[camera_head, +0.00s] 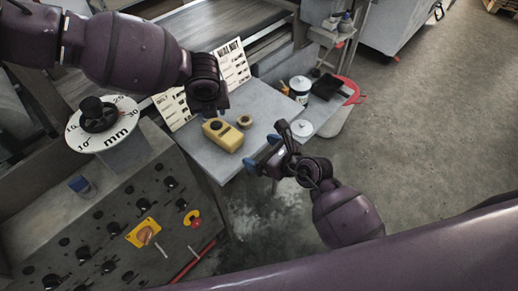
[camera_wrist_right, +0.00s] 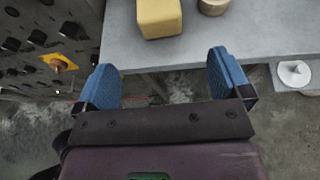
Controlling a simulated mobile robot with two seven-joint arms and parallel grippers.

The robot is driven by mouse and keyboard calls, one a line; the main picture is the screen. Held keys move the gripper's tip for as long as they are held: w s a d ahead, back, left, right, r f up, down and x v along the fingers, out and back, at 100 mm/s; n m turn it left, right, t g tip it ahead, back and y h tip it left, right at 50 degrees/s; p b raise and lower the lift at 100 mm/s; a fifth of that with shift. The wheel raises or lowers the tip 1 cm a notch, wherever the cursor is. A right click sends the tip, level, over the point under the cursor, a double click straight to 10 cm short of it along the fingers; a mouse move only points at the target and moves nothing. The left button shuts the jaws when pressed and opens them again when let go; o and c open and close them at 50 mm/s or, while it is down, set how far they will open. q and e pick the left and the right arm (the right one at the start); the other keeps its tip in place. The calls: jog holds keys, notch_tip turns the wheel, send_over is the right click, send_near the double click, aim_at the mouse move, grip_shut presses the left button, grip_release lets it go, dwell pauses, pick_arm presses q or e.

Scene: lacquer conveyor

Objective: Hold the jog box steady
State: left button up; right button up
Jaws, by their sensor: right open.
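The jog box (camera_head: 222,134) is a yellow block with a dark round button on top. It lies on the grey table (camera_head: 262,103), close to the table's front edge. In the right wrist view the jog box (camera_wrist_right: 159,18) is at the top, beyond the fingertips. My right gripper (camera_head: 261,153) is open and empty, with blue finger pads, to the right of the jog box and apart from it. My left gripper (camera_head: 210,108) is just above and behind the jog box; its fingers cannot be made out.
A tan roll (camera_head: 245,121) sits right beside the jog box. A white lid-like disc (camera_head: 302,128), a white can (camera_head: 299,88) and a black tray (camera_head: 326,87) are farther right. A control panel (camera_head: 110,215) with a mm dial (camera_head: 102,124) stands left. Open floor lies right.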

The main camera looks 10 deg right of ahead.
aim_at(238, 143)
jog(key=x, duration=1)
jog(key=shift+w+a+f, duration=0.1)
jog(key=shift+w+a, duration=0.1)
jog(key=shift+w, duration=0.1)
jog(key=c, duration=1.1)
pick_arm(q)
grip_shut()
dwell(0.9)
